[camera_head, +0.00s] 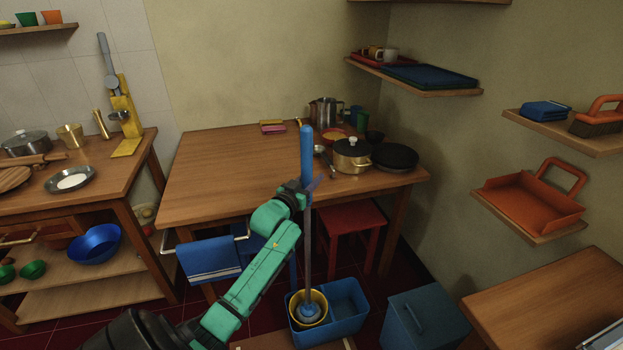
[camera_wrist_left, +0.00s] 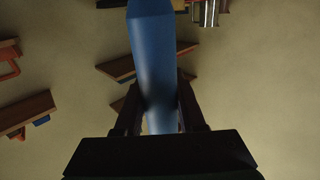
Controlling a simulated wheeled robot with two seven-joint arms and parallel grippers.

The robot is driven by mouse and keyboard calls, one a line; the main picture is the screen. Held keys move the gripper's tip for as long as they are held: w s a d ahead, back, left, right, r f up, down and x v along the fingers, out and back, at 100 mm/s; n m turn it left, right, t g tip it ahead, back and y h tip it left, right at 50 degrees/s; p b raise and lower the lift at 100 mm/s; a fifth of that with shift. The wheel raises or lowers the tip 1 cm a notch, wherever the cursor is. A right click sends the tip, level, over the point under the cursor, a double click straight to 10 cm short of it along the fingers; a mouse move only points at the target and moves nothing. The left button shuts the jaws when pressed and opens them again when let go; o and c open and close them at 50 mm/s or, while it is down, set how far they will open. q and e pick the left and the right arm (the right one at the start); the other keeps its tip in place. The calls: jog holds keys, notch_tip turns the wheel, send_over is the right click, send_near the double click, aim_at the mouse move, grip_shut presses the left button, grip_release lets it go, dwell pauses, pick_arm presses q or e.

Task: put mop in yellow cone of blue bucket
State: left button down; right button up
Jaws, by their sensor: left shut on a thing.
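The mop (camera_head: 307,235) stands nearly upright, with a blue grip at the top of a grey pole. My left gripper (camera_head: 305,190) is shut on the mop's handle at the lower end of the blue grip. In the left wrist view the blue grip (camera_wrist_left: 153,65) runs up between the fingers (camera_wrist_left: 158,105). The blue bucket (camera_head: 345,302) is on the floor below. The yellow cone (camera_head: 294,311) is in its left part. The mop's lower end, with a bluish head, shows inside the cone's ring; whether it rests on the bottom is hidden. My right gripper is not in view.
A wooden table (camera_head: 220,170) with a pot (camera_head: 351,155) and black pan (camera_head: 395,157) stands behind the mop. A red stool (camera_head: 350,219) is under it. A blue bin (camera_head: 424,318) stands right of the bucket. A blue towel (camera_head: 209,259) hangs at left.

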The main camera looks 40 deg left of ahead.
pick_arm(q)
jog(key=shift+r, duration=0.2)
jog(key=shift+f, duration=0.15)
jog(key=c, duration=0.5)
grip_release()
jog(key=shift+s, duration=0.1)
